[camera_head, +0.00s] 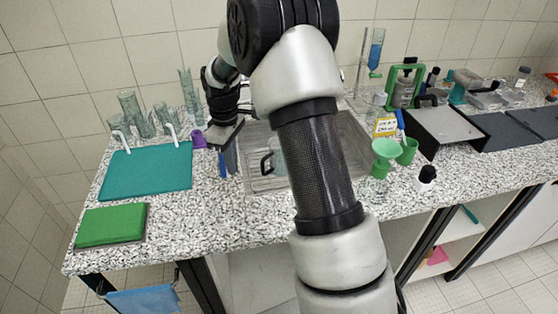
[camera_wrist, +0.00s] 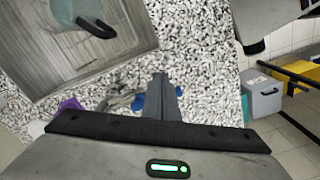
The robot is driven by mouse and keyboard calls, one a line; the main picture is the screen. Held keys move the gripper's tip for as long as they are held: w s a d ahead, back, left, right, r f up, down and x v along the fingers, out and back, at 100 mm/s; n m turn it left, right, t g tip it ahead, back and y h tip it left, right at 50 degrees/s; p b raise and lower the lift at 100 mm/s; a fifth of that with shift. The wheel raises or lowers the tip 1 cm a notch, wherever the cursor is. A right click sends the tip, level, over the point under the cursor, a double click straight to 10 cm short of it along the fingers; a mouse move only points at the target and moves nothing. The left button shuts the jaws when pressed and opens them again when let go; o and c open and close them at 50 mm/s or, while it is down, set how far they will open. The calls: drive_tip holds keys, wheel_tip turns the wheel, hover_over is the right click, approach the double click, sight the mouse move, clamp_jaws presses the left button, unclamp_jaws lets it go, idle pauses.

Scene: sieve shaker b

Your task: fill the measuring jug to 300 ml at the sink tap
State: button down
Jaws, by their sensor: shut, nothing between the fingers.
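The measuring jug, clear with a black handle (camera_head: 267,163), stands in the metal sink (camera_head: 258,185), partly hidden behind my arm. In the wrist view its black handle (camera_wrist: 97,27) and part of its body show in the sink (camera_wrist: 40,55) at upper left. My gripper (camera_head: 229,166) points down over the counter just left of the sink, apart from the jug. In the wrist view its fingers (camera_wrist: 160,88) are together and empty, with blue parts on both sides. I cannot make out the tap clearly, and the jug's water level cannot be read.
A purple cup (camera_head: 198,139) stands left of my gripper. Further left are a teal mat (camera_head: 150,174), a green pad (camera_head: 110,225) and several glass vessels (camera_head: 143,120). Green funnels (camera_head: 385,150) and bottles stand right of the sink.

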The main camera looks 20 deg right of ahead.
drive_tip(key=shift+a, duration=0.1)
idle(0.3)
drive_tip(key=shift+w+a, duration=0.1)
drive_tip(key=shift+a, duration=0.35)
wheel_tip(320, 180, up, 5)
drive_tip(key=p, duration=0.4)
drive_tip(key=w+a+f+b, duration=0.2)
drive_tip(key=w+a+f, duration=0.1)
drive_tip(key=a+f, duration=0.2)
drive_tip(key=shift+a, duration=0.65)
drive_tip(key=shift+d, duration=0.1)
idle(0.4)
